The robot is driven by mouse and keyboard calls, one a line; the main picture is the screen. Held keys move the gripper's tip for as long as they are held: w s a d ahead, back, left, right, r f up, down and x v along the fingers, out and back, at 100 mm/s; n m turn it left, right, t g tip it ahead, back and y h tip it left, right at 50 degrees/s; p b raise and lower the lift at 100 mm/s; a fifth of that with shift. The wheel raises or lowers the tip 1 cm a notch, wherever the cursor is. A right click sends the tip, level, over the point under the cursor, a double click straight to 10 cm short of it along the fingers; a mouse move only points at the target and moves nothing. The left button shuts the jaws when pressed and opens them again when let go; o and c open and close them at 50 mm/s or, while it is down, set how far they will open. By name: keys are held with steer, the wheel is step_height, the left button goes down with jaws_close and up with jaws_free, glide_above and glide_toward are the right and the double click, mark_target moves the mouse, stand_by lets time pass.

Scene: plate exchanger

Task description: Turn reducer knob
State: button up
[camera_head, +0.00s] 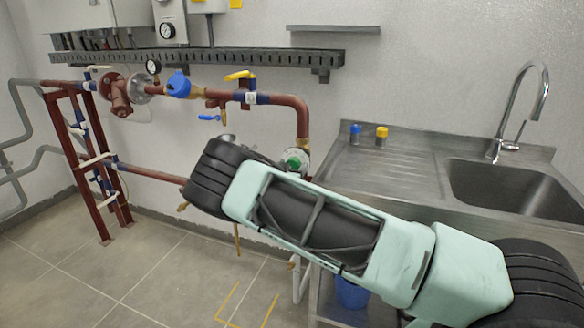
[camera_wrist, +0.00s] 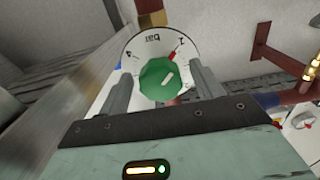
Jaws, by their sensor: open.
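The reducer knob is green and faceted with a white mark, and sits in front of a white round dial marked "bar". In the wrist view the knob (camera_wrist: 160,80) is at the centre and the dial (camera_wrist: 150,45) is behind it. My gripper (camera_wrist: 163,85) is open, with one grey finger on each side of the knob. I cannot tell whether the fingers touch it. In the head view the green knob (camera_head: 293,163) shows at the end of the red pipe, just past my arm. My gripper's fingers are hidden by my arm in the head view.
Red pipes (camera_head: 290,101) with a blue cap (camera_head: 179,85) and a yellow-handled valve (camera_head: 240,75) run along the wall. A steel sink counter (camera_head: 400,165) stands to the right, with a blue bucket (camera_head: 352,292) below. The tiled floor (camera_head: 100,275) at left is clear.

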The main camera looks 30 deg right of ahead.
steer(key=c, duration=1)
steer(key=shift+m+b, duration=0.3)
steer(key=shift+b, duration=0.1)
steer(key=m+b, duration=0.1)
steer(key=b, duration=0.1)
steer(key=m+b, duration=0.2)
steer(key=shift+f, duration=0.25)
steer(key=m+b, duration=0.5)
steer(key=b, duration=0.1)
steer(key=m+b, duration=0.6)
steer(key=b, duration=0.2)
steer(key=shift+w, duration=0.1)
steer(key=m+b, duration=0.1)
steer(key=b, duration=0.1)
steer(key=m+b, duration=0.2)
steer(key=shift+r, duration=0.25)
steer(key=shift+a+r, duration=0.1)
